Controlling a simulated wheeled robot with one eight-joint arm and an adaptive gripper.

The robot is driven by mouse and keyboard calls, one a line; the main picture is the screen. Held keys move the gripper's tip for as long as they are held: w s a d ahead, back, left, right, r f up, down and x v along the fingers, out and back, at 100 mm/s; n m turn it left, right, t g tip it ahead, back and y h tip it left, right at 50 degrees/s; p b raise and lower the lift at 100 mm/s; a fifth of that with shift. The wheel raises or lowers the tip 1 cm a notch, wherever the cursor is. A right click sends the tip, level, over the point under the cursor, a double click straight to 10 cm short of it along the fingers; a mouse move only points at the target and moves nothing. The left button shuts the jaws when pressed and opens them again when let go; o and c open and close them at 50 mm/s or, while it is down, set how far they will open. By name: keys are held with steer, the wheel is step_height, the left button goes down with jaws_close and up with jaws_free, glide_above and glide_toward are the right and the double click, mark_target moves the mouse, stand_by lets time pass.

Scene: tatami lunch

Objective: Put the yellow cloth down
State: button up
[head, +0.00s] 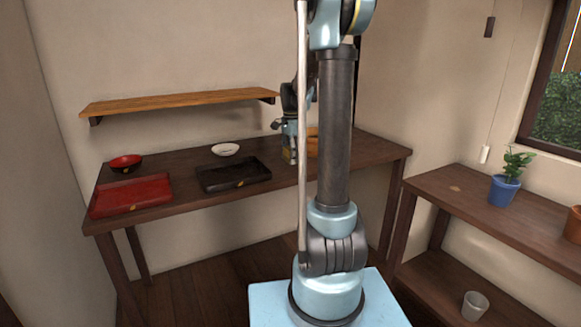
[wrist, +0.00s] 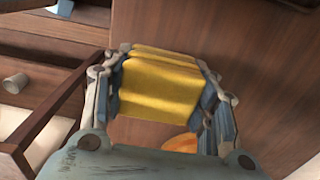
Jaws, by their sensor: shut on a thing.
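The yellow cloth (wrist: 160,85) is folded and held between the fingers of my gripper (wrist: 165,90) in the wrist view. In the head view my gripper (head: 290,155) hangs just above the dark wooden table (head: 330,172), and a small yellow patch of the cloth (head: 289,157) shows at its tip. I cannot tell whether the cloth touches the table. Part of my gripper and arm is behind my own column in the head view.
A black tray (head: 233,176) and a white bowl (head: 226,149) stand left of my gripper. A red tray (head: 130,196) and red bowl (head: 126,162) are farther left. An orange-brown round container (head: 313,140) is close on the right. The table's right end looks clear. A shelf (head: 180,102) hangs above.

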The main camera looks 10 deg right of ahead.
mark_target(291, 170)
steer(key=shift+f, duration=2.05)
steer(key=shift+f, duration=0.1)
steer(key=o, duration=1.3)
